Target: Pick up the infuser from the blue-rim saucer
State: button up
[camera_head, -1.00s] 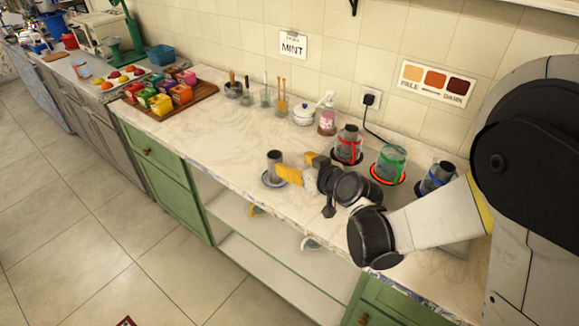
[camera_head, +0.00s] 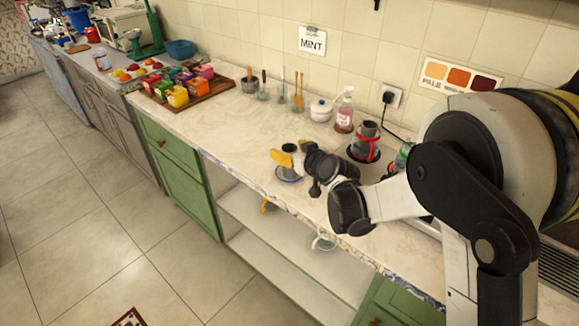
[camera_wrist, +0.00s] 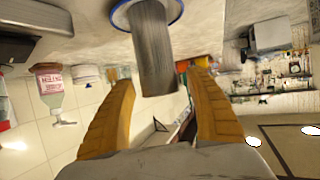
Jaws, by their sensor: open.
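The infuser is a grey metal cylinder (camera_head: 291,163) standing on the blue-rim saucer (camera_head: 288,179) near the counter's front edge. My gripper (camera_head: 294,153) is open, with one yellow finger on the near left of the infuser and the other to its right, partly hiding it. In the wrist view the picture is upside down. There the infuser (camera_wrist: 153,45) hangs from the saucer (camera_wrist: 118,17), and its free end reaches between the tips of my open gripper (camera_wrist: 160,82). Gaps show on both sides, and I cannot tell whether its depth is fully between the fingers.
A glass with a red band (camera_head: 364,142) stands right of my gripper, with a soap bottle (camera_head: 344,115) and white lidded pot (camera_head: 320,112) behind. A wooden tray of coloured boxes (camera_head: 215,84) is at the left. The counter between tray and saucer is clear.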

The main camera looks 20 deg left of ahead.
jog(key=shift+r, duration=0.1)
jog(key=shift+c, duration=0.4)
jog(key=shift+d, duration=0.1)
jog(key=c, duration=1.3)
